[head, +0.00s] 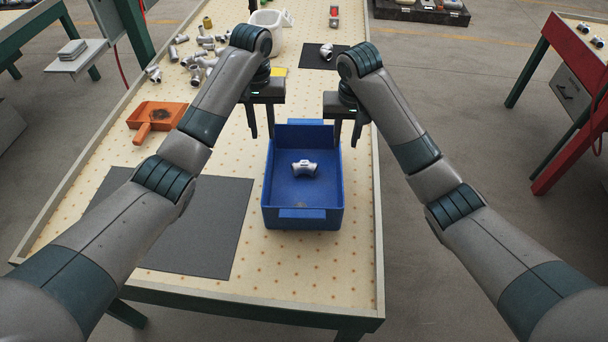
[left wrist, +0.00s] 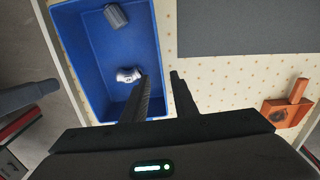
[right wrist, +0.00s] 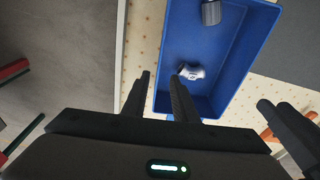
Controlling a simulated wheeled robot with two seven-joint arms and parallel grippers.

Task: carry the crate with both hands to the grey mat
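The blue crate (head: 303,213) stands on the pegboard-like table top, right of the large dark grey mat (head: 215,225). A silver pipe fitting (head: 304,168) lies in it; a grey cylindrical piece (left wrist: 116,16) near its near wall shows only in the wrist views. My left gripper (head: 262,134) is open at the far part of the crate's left wall, its fingers (left wrist: 160,90) on either side of that wall. My right gripper (head: 346,144) is open at the right wall, its fingers (right wrist: 160,90) likewise on either side. I cannot tell how deep the fingers reach.
An orange dustpan (head: 157,114) lies beyond the large mat. Several silver fittings (head: 196,62), a white container (head: 267,32) and a smaller dark mat (head: 318,62) with a fitting are farther back. The table's right edge is close beside the crate. The large mat is bare where visible.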

